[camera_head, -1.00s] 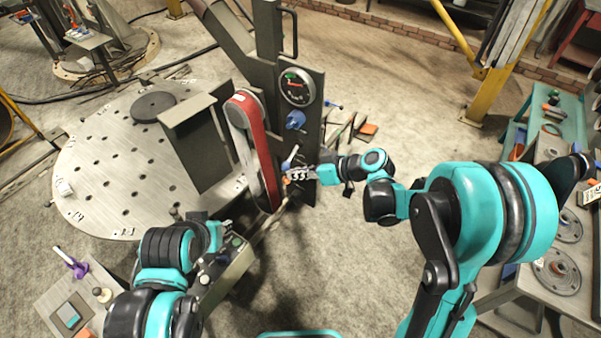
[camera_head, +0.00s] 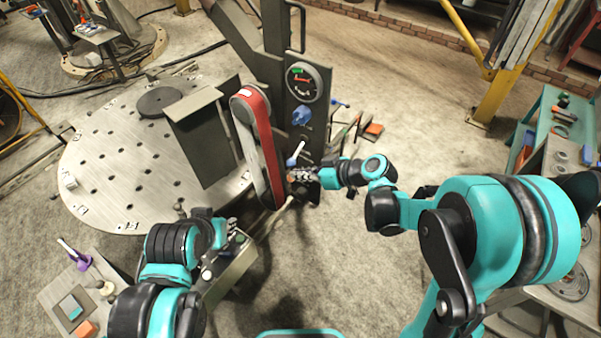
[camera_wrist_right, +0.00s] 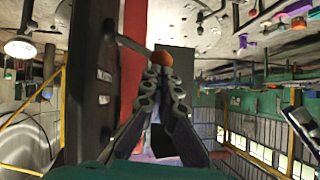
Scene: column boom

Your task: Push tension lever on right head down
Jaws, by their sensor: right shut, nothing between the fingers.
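The right head is a dark upright plate with a red belt guard (camera_head: 257,140) on its left side. In the right wrist view, a flat metal lever (camera_wrist_right: 132,45) with an orange knob (camera_wrist_right: 162,56) sticks out beside the plate. My right gripper (camera_head: 298,175) is at the lower part of the head; it also shows in the right wrist view (camera_wrist_right: 160,70). Its fingers are shut and empty, with their tips at the knob; I cannot tell if they touch it. My left gripper (camera_head: 228,228) is low beside a control box, its fingers too small to read.
A gauge (camera_head: 304,82) and a blue knob (camera_head: 301,116) sit higher on the head. A white-handled piece (camera_head: 295,155) juts out just above my right gripper. A round perforated table (camera_head: 105,185) stands left. A cluttered bench (camera_head: 560,130) stands right.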

